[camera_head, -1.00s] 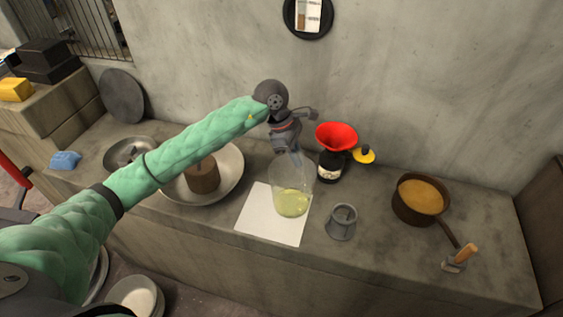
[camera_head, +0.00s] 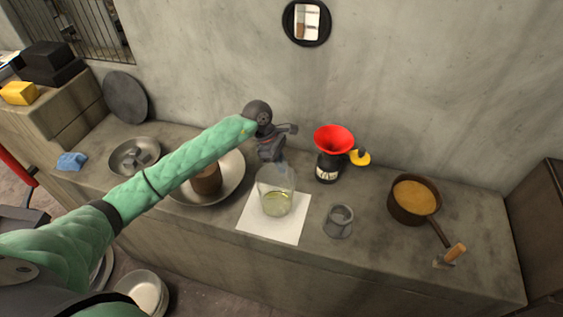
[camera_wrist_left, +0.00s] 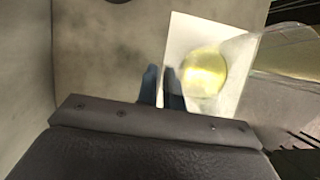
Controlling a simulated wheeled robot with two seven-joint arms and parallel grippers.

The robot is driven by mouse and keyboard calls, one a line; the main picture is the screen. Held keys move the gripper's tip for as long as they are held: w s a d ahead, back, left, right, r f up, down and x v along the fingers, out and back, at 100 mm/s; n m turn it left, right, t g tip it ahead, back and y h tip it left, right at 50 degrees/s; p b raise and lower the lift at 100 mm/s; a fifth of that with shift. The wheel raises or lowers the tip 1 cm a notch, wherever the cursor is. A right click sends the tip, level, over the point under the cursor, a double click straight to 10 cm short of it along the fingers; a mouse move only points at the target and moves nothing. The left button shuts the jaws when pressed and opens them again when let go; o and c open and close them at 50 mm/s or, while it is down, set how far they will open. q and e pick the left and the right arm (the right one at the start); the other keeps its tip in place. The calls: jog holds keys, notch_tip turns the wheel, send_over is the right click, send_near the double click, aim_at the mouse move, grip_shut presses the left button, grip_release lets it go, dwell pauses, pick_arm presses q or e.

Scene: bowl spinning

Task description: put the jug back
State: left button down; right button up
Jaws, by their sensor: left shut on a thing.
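The jug (camera_head: 276,193) is clear and holds a shallow pool of yellow liquid. It is over the white sheet (camera_head: 262,230) on the counter and looks about upright; I cannot tell if its base touches the sheet. My left gripper (camera_head: 275,162) comes in from behind and above and is shut on the jug's upper part. In the left wrist view my dark fingertips (camera_wrist_left: 161,86) are close together, left of the yellow liquid in the jug (camera_wrist_left: 205,72). Where they grip is not clear. My right gripper is not in view.
A grey metal cup (camera_head: 339,222) stands right of the sheet. A black jar (camera_head: 327,170) with a red funnel (camera_head: 333,139) is behind it, beside a yellow lid (camera_head: 360,157). A pan (camera_head: 414,198) and brush (camera_head: 450,256) are at right, a wide bowl (camera_head: 231,180) at left.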

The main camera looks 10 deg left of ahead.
pick_arm(q)
jog(key=shift+f, duration=0.3)
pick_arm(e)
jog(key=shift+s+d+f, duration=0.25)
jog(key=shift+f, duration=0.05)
pick_arm(q)
jog(key=shift+f, duration=0.1)
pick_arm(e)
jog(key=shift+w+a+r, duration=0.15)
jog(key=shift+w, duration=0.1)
pick_arm(q)
jog(key=c, duration=1.5)
grip_release()
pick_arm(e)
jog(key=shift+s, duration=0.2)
pick_arm(q)
jog(key=shift+r, duration=0.2)
